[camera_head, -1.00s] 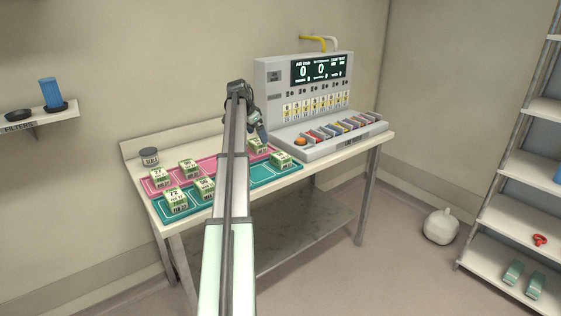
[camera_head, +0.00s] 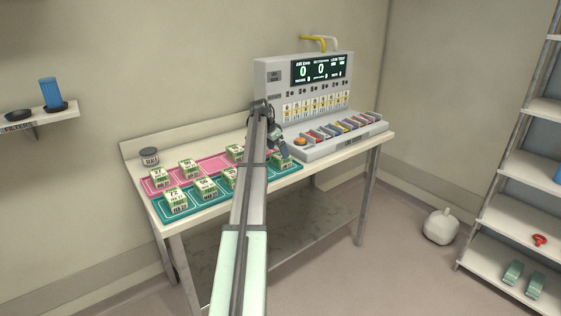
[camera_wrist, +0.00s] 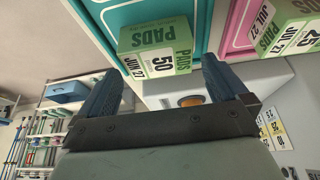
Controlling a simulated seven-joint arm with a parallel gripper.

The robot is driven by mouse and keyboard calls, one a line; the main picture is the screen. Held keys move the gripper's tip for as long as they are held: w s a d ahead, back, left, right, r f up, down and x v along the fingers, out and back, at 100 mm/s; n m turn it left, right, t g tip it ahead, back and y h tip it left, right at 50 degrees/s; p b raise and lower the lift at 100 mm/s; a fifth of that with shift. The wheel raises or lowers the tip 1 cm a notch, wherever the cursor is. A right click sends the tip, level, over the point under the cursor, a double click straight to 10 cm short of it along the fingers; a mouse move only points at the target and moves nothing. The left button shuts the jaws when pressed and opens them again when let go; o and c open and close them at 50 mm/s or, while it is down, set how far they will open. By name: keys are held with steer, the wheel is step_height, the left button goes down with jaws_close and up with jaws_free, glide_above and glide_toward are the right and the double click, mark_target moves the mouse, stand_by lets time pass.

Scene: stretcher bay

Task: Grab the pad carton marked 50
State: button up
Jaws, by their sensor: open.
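The pad carton marked 50 (camera_wrist: 160,60) is green and white, with "PADS" and "JUN 27" on it. In the wrist view it lies ahead of my open gripper (camera_wrist: 162,68), between the lines of its two blue fingers. I cannot tell whether the fingertips reach beside it. In the head view a carton (camera_head: 281,163) stands at the right end of the teal tray (camera_head: 256,176), just below my gripper (camera_head: 281,150). Its number is too small to read there. My gripper holds nothing that I can see.
A carton marked 25 (camera_wrist: 290,38) stands on the neighbouring pink tray (camera_wrist: 236,28). Several similar cartons stand farther left on both trays. A grey console (camera_head: 300,75) with an orange button (camera_head: 300,141) stands close to the right.

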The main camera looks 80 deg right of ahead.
mark_target(280, 155)
steer(key=shift+a+x, duration=0.2)
steer(key=shift+x, duration=2.45)
steer(key=c, duration=0.8)
